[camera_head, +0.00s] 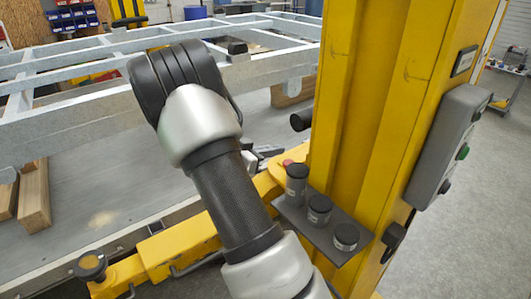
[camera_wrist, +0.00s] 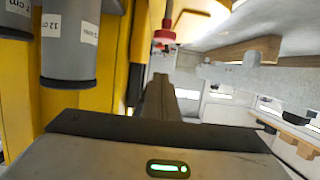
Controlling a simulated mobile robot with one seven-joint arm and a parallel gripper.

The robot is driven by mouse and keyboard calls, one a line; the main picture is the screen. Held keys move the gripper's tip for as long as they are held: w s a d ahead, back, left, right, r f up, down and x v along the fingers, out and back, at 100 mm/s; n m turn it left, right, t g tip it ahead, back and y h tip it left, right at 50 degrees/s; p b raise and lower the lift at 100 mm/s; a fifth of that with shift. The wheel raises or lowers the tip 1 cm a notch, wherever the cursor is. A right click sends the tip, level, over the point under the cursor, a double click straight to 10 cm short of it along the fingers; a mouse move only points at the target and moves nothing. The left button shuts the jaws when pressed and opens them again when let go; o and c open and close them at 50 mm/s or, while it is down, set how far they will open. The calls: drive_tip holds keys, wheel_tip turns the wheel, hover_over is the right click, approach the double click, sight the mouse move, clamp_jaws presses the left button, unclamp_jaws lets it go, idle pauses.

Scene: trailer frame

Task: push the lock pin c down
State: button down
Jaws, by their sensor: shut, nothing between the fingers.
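A small red part (camera_head: 288,162) sits on the yellow lift arm beside the yellow post. It also shows in the wrist view as a red collar on a dark and metal pin (camera_wrist: 163,36), just beyond my fingers. I take this for the lock pin c, but no letter is readable on it. My gripper (camera_wrist: 160,80) is shut and empty, its fingers pointing towards the red part with a small gap seeming to remain. In the head view, my gripper (camera_head: 264,153) is mostly hidden behind my arm.
A grey shelf (camera_head: 323,240) with dark cylinders of different heights stands close right of my arm. A labelled cylinder (camera_wrist: 70,45) is near my gripper. The yellow post (camera_head: 365,110) bears a control box (camera_head: 450,145). The grey trailer frame (camera_head: 80,115) lies behind and left.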

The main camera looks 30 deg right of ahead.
drive_tip(key=shift+w+d+f, duration=0.1)
drive_tip(key=shift+d+f, duration=0.5)
drive_tip(key=shift+f, duration=0.25)
drive_tip(key=shift+d+f, duration=0.65)
drive_tip(key=shift+f, duration=0.2)
drive_tip(key=shift+w+d+f, duration=0.1)
drive_tip(key=shift+d+f, duration=0.5)
drive_tip(key=shift+f, duration=0.25)
drive_tip(key=shift+f, duration=0.1)
drive_tip(key=shift+s+a+f+b, duration=0.1)
drive_tip(key=shift+f+b, duration=0.75)
drive_tip(key=shift+f, duration=0.95)
